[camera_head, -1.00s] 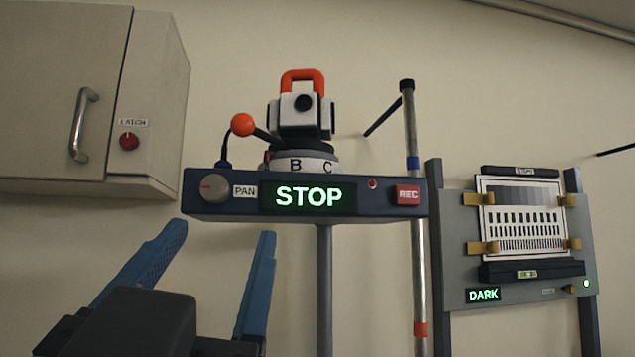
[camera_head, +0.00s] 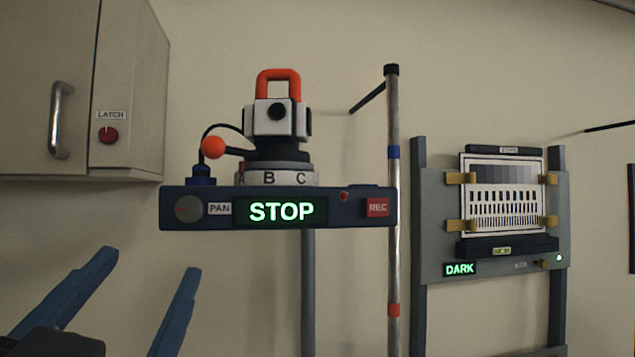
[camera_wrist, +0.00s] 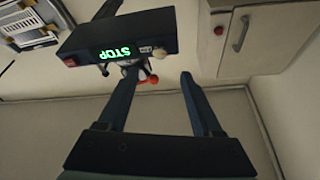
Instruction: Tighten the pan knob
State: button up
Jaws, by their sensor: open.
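The pan knob (camera_head: 189,209) is a round grey knob with a small red mark. It sits at the left end of the dark blue panel (camera_head: 345,219), beside the PAN label (camera_head: 219,209). My gripper (camera_head: 153,260) is open and empty, its two blue fingers pointing up below and left of the panel in the head view, apart from the knob. In the wrist view, the knob (camera_wrist: 160,53) shows as a pale spot at the panel's end, beyond the space between my fingers (camera_wrist: 161,73). The display (camera_head: 281,211) reads STOP.
A camera head (camera_head: 278,119) with an orange handle and an orange-ball lever (camera_head: 213,147) stands above the panel. A wall cabinet (camera_head: 130,80) is at left. A striped pole (camera_head: 393,230) and a chart stand (camera_head: 432,220) are at right.

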aim_at(187, 212)
jog(key=shift+w+r+p, duration=0.1)
jog(key=shift+r+p, duration=0.25)
jog(key=shift+p, duration=0.15)
jog(key=p+x, duration=0.6)
jog(key=x, duration=0.4)
jog(key=shift+w+f+p, duration=0.1)
jog(key=shift+f+p, duration=0.1)
jog(key=shift+p, duration=0.1)
grip_shut()
